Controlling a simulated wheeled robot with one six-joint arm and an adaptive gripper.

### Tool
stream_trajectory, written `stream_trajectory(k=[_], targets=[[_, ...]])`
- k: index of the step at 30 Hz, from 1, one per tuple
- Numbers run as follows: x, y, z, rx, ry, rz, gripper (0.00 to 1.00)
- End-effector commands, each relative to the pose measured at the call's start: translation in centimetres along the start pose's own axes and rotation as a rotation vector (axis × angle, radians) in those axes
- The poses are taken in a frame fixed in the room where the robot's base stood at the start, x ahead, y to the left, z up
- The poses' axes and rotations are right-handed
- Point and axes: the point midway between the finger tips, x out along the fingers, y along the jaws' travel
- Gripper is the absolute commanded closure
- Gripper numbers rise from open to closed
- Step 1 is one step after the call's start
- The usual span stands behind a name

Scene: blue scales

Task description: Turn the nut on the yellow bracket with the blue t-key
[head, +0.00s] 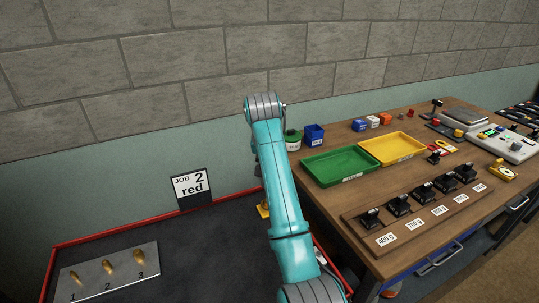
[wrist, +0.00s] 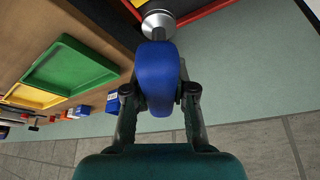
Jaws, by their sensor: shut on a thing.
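My gripper (wrist: 159,91) is shut on the blue handle of the t-key (wrist: 156,72) in the wrist view. A round metal end (wrist: 158,24) of the key shows beyond the handle, pointing away from my gripper. A yellow piece (head: 263,210), likely the bracket, shows beside my arm in the head view, mostly hidden by it. A bit of yellow (wrist: 138,3) also shows at the top edge of the wrist view. I cannot see the nut, nor whether the key touches it. My arm hides the gripper in the head view.
A dark surface with a red rim (head: 130,226) carries a metal plate (head: 125,283) numbered 1 to 3 and a "JOB 2 red" sign (head: 191,187). At right, a wooden bench (head: 335,202) holds a green tray (head: 340,166), a yellow tray (head: 393,148) and several black weights (head: 398,205).

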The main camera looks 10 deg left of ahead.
Motion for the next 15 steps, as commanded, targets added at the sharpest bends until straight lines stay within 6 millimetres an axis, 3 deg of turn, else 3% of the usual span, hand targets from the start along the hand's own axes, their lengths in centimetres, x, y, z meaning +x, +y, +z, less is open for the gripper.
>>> stream_trajectory(k=[15], targets=[[2.9,0.0,1.2,0.0,0.0,0.0,1.0]])
